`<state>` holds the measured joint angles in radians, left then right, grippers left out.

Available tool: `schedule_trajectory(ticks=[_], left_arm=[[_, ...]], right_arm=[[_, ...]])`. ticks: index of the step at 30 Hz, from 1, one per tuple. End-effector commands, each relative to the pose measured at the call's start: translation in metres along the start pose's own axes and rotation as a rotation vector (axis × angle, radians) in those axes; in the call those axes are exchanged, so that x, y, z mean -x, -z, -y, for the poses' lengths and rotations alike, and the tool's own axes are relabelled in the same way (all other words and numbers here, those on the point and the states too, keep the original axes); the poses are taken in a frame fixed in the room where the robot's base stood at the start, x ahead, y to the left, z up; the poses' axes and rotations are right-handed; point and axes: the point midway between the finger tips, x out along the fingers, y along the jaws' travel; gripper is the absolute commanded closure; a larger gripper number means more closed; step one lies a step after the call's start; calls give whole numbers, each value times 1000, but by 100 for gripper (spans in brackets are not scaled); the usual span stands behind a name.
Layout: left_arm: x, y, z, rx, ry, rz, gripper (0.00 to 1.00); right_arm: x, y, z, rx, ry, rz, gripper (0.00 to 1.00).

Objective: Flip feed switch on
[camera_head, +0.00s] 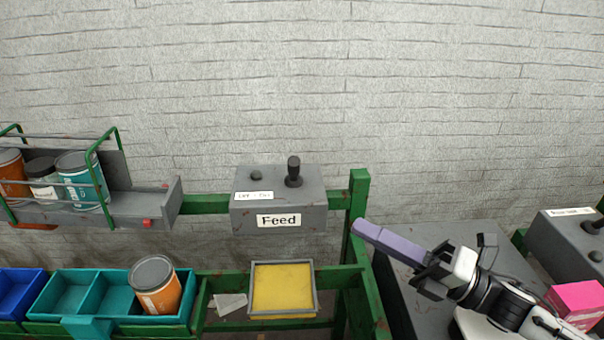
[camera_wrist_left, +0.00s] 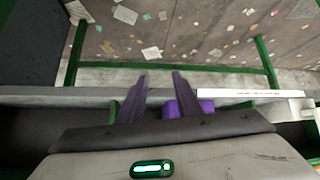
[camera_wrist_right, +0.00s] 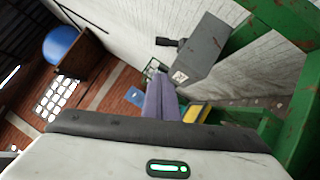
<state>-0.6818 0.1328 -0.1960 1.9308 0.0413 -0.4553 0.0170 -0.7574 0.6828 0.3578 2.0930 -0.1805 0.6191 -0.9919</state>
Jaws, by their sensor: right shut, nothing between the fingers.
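The grey feed box (camera_head: 310,208), labelled "Feed", is mounted on the green rail against the wall. Its black switch lever (camera_head: 293,172) stands upright on top, beside a small dark button (camera_head: 256,175). My right gripper (camera_head: 358,228) is shut and empty, to the right of and below the box, apart from it. In the right wrist view the box (camera_wrist_right: 207,48) and its lever (camera_wrist_right: 167,42) lie beyond the shut purple fingers (camera_wrist_right: 159,82). My left gripper (camera_wrist_left: 160,80) shows only in the left wrist view, open, with a gap between its fingers.
A yellow tray (camera_head: 283,318), teal bins (camera_head: 110,322) with an orange can (camera_head: 157,290), and a rack of jars (camera_head: 172,195) are nearby. A pink box (camera_head: 575,300) is at right.

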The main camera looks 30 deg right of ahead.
Motion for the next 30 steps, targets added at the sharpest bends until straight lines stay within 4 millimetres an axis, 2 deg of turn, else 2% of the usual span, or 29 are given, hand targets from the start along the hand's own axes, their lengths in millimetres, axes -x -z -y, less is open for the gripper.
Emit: schedule_trajectory(ticks=[6, 10, 26, 30], left_arm=[[1, -9, -2, 2, -3, 17, 69], [2, -8, -3, 2, -4, 16, 69], [8, 6, 0, 4, 1, -1, 69], [9, 8, 3, 5, 6, -1, 69]], right_arm=[[-1, 0, 0, 0, -1, 0, 100], [-11, 0, -1, 0, -3, -1, 100], [-104, -1, -3, 3, -4, 0, 100], [-118, -18, -2, 4, 0, 0, 100]])
